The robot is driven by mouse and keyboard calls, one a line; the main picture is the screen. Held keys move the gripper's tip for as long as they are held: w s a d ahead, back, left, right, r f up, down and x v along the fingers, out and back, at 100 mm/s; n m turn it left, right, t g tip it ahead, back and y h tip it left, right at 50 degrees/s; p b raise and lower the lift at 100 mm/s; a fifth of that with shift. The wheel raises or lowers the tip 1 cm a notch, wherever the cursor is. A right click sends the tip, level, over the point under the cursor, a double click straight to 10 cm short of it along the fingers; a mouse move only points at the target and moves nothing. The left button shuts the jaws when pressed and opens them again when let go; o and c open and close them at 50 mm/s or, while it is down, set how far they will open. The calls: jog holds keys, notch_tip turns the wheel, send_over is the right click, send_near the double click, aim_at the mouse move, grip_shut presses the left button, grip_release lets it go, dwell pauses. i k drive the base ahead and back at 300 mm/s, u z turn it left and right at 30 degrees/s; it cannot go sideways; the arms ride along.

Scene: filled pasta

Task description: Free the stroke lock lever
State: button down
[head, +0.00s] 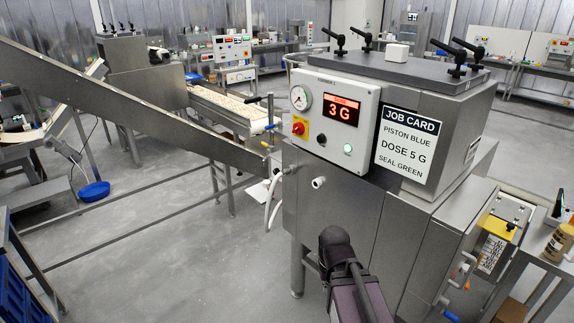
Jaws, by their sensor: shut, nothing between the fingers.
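The stroke lock lever cannot be singled out for certain. On the right side of the steel dosing machine (345,195), a yellow plate (494,250) carries a label, with a small black knob (510,227) at its upper edge. Left of it is a pale crank-like handle (467,265), and lower down a blue-tipped handle (450,315). How these connect is too small to tell. My arm rises from the bottom edge in front of the machine, left of these parts. My gripper does not show.
The control box (335,118) reads 3 G. The job card (405,145) says piston blue, dose 5 G, seal green. Black clamp knobs (455,58) stand on the lid. A side table (550,245) is close on the right. Open floor (170,225) lies left, below a sloping conveyor (130,105).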

aim_at(267, 184)
jog(key=k, duration=0.65)
jog(key=u, duration=0.45)
jog(key=i, duration=1.75)
jog(key=z, duration=0.45)
